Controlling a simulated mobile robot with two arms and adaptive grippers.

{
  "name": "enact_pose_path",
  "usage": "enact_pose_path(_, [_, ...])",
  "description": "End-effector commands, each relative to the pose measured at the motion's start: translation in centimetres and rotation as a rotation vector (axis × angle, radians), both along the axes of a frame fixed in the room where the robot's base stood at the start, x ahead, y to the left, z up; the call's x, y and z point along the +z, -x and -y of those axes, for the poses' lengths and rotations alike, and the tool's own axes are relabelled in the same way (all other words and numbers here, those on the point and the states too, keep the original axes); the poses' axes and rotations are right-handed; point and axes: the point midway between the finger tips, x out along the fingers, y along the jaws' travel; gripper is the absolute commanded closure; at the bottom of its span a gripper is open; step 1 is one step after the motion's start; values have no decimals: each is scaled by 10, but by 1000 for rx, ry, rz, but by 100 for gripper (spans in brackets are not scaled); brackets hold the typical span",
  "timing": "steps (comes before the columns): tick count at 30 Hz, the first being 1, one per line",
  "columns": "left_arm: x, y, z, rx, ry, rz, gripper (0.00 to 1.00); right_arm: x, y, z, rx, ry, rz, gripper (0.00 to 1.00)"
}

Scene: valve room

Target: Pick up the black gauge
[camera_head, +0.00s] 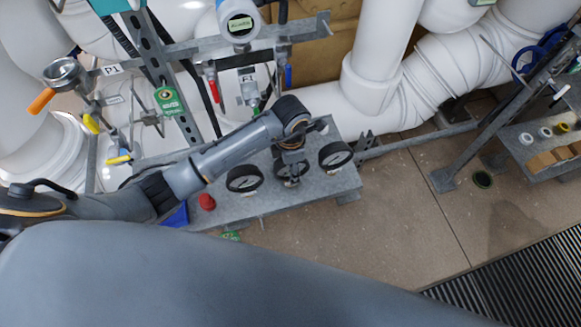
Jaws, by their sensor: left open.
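Three round black gauges with white dials are on a grey metal bench: a left gauge (244,179), a middle gauge (290,172) and a right gauge (335,155). My left arm reaches in from the left across the bench. My left gripper (291,161) points down over the middle gauge and partly hides it. The gripper is open. I cannot tell whether its fingers are around the gauge or just above it. My right gripper is not in view.
A red knob (207,202) is on the bench (310,193) near its left end. Pipes, valves with coloured handles and a metal frame stand behind. A shelf with small parts (550,150) is at the right. The floor (390,220) between is clear.

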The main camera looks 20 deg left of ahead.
Motion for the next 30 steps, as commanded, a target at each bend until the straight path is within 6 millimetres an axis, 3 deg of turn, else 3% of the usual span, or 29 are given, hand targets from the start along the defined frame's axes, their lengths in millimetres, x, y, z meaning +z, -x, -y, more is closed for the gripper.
enact_pose_path(5, [0, 0, 0, 0, 1, 1, 41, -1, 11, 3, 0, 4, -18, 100])
enact_pose_path(13, [0, 0, 0, 0, 1, 1, 93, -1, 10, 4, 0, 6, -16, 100])
enact_pose_path(24, [3, -1, 0, 0, 1, 4, 93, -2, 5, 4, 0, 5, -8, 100])
enact_pose_path(30, [22, -3, 0, -1, 1, 9, 93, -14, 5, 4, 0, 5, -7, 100])
